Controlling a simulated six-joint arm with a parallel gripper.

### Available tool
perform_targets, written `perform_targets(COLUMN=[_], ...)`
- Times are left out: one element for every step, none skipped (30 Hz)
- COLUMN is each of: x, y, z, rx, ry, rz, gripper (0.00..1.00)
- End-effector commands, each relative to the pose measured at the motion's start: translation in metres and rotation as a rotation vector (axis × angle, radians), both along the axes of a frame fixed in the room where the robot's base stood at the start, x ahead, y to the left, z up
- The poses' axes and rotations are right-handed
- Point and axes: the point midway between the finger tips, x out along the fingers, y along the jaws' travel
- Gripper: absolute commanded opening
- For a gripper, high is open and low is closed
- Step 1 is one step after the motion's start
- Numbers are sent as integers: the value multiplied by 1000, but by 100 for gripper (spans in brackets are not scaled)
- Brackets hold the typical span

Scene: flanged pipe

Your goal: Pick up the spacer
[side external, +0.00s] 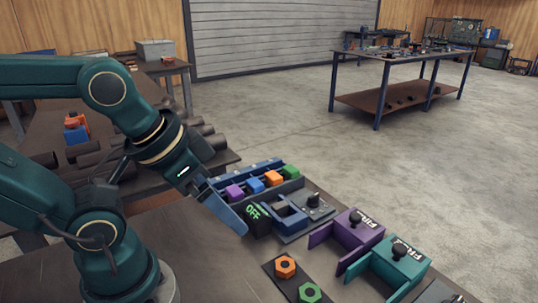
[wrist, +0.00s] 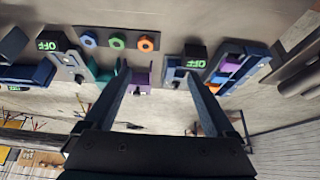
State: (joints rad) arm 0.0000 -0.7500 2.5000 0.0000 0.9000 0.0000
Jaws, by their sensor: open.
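No part is plainly marked as the spacer, and I cannot tell which one it is. A blue rack (side external: 270,172) holds a purple block (side external: 234,191), a blue block (side external: 255,186), an orange block (side external: 273,177) and a green block (side external: 290,172) in a row. An orange hex nut (side external: 285,266) and a green hex nut (side external: 309,292) sit on a dark plate. My gripper (side external: 239,227) hangs in front of the rack, near a black OFF display (side external: 257,217). In the wrist view my gripper (wrist: 158,78) is open, with nothing between its fingers.
A blue clamp fixture (side external: 290,217) stands beside the OFF display. A purple fixture (side external: 352,232) and a teal fixture (side external: 398,262) with black knobs stand to the right. Dark pipes lie on the bench behind my arm. The bench between the nut plate and my arm is clear.

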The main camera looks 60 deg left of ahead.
Motion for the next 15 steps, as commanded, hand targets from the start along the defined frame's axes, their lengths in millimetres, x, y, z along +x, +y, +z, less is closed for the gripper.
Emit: perform_targets(x=[0,0,0,0,0,1,2,4,8,11,15,21,26,31,38], y=[0,0,0,0,0,0,-1,-1,-2,-3,-4,-4,-3,-2,0], z=[0,0,0,0,0,1,2,5,10,13,16,20,23,25,28], rx=[-1,-4,-12,-22,-36,-64,-91,-125,-177,-220,-266,-330,-376,-422,-484], ry=[0,0,0,-1,-2,-5,-11,-20,-36,-43,-48,-50,-50,-49,-46], rz=[2,7,22,41,67,115,160,214,293,358,429,534,613,695,807], gripper=[90,90,90,90,90,90,90,90,90,90,90,90,90,90,90])
